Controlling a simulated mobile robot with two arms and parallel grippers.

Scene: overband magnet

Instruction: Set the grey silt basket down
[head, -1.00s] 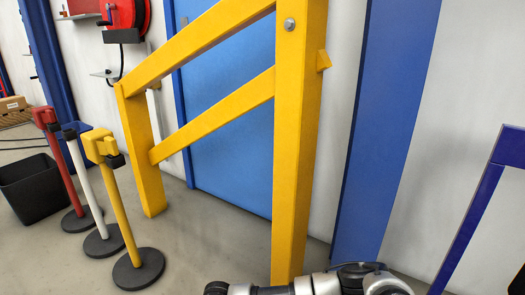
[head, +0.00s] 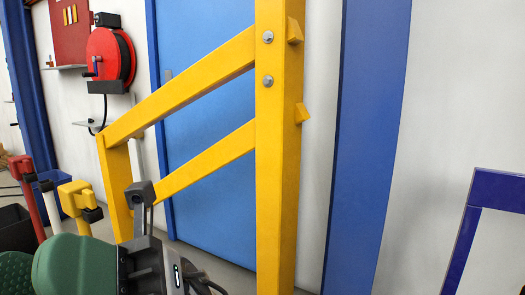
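I cannot see the grey silt basket in this view. A dark grey wrist with a small camera block on a stem, which looks like my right gripper (head: 148,265), shows at the bottom, left of the thick yellow post. Its fingers cannot be made out. A smooth, rounded green piece (head: 75,267) is right against its left side, with a second, textured green piece (head: 14,272) at the picture's corner. I cannot tell what they are or whether they are gripped. My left gripper is not in view.
A yellow barrier frame (head: 278,150) stands close ahead before a blue door (head: 205,100). Red (head: 27,190), white and yellow (head: 76,200) stanchions and a black bin (head: 14,228) stand at the left. A dark blue frame (head: 463,240) is at the right.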

